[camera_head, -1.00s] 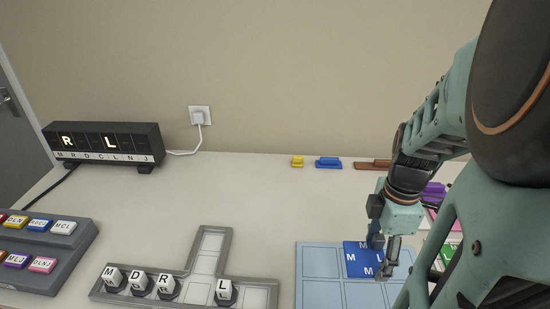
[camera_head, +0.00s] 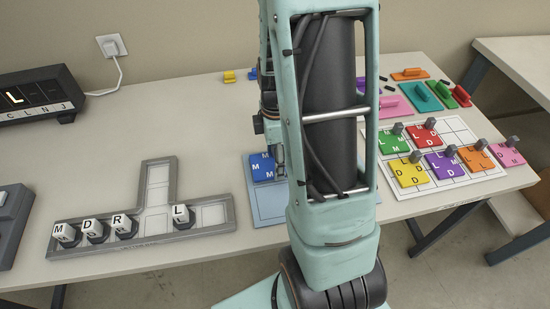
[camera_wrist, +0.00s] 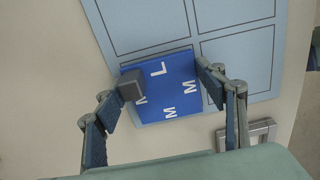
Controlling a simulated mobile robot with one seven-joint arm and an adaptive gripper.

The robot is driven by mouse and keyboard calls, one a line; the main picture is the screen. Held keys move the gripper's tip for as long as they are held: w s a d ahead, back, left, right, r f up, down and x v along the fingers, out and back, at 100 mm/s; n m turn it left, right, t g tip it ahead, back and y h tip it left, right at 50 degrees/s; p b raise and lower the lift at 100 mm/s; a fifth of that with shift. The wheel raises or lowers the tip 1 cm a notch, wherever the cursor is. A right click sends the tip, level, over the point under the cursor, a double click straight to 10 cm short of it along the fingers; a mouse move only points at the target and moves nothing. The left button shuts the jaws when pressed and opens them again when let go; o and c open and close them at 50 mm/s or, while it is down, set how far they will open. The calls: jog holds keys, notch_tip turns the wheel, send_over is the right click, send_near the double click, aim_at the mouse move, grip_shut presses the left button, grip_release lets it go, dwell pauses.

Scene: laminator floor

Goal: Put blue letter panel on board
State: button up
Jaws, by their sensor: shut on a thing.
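The blue letter panel (camera_head: 262,168) carries white letters and a grey knob. In the wrist view the panel (camera_wrist: 170,92) covers a corner cell of the light-blue board (camera_wrist: 235,55), close to its edges. I cannot tell whether it rests on the board or is just above it. My gripper (camera_wrist: 158,84) is shut on the panel, with one finger at each side of it. In the head view the light-blue board (camera_head: 268,207) is partly hidden by my arm, and my gripper (camera_head: 280,163) shows beside the panel.
A grey T-shaped tray (camera_head: 150,240) with several letter cubes stands left of the light-blue board. A white board (camera_head: 440,133) at right holds several coloured letter panels with grey knobs. Coloured handled pieces (camera_head: 420,97) lie behind it. A dark display box (camera_head: 38,97) stands at left.

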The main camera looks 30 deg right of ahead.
jog(key=shift+f, duration=0.15)
jog(key=shift+f, duration=0.15)
jog(key=o, duration=1.5)
jog(key=shift+o, duration=0.2)
notch_tip(320, 180, up, 12)
jog(key=p, duration=0.1)
